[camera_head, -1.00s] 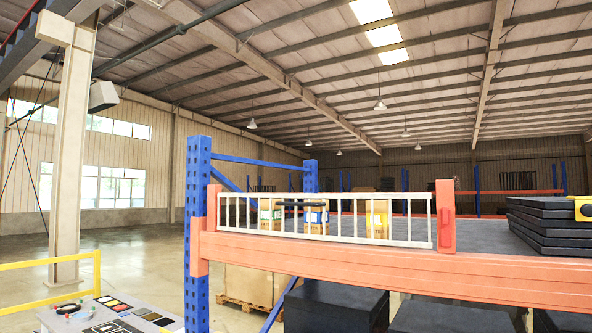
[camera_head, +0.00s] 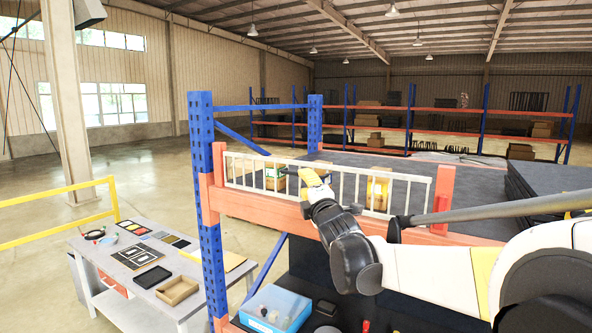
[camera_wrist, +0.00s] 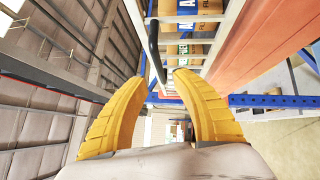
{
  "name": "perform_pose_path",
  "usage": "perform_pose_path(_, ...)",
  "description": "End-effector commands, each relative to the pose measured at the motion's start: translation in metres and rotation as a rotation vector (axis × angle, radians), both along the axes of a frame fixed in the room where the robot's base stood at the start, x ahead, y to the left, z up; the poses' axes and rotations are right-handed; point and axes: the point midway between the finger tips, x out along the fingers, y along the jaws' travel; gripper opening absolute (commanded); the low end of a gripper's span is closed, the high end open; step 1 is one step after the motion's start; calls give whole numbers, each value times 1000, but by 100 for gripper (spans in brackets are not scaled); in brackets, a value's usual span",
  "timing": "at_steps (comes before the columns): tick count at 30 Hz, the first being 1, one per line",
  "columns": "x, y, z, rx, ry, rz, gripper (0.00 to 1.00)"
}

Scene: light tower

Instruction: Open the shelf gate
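The shelf gate (camera_head: 345,185) is a white barred panel spanning the gap between two orange posts at the front of the upper shelf. It stands upright and closed across the gap. In the head view my gripper (camera_head: 314,179) is at the middle of the gate, near its top rail. In the wrist view my gripper's (camera_wrist: 161,76) two yellow fingers are apart. A dark bar, the gate handle (camera_wrist: 154,42), runs up from between the fingertips, with no clear contact. White gate bars (camera_wrist: 187,20) lie just beyond. The handle is mostly hidden in the head view.
Cardboard boxes (camera_head: 378,192) stand on the shelf behind the gate. An orange beam (camera_head: 255,207) and a blue upright (camera_head: 203,140) frame the shelf. Dark stacked slabs (camera_head: 545,178) lie at right. A workbench (camera_head: 110,248) stands lower left, with open floor around it.

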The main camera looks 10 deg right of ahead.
Motion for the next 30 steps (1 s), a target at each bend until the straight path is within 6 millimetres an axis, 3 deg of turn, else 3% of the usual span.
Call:
perform_pose_path(3,24,3,6,3,1,0,32)
perform_pose_path(9,51,5,9,2,1,0,32)
perform_pose_path(21,58,6,8,3,1,-1,31)
perform_pose_path(24,58,6,8,3,1,-1,1)
perform_pose_path(30,58,6,8,3,1,-1,0)
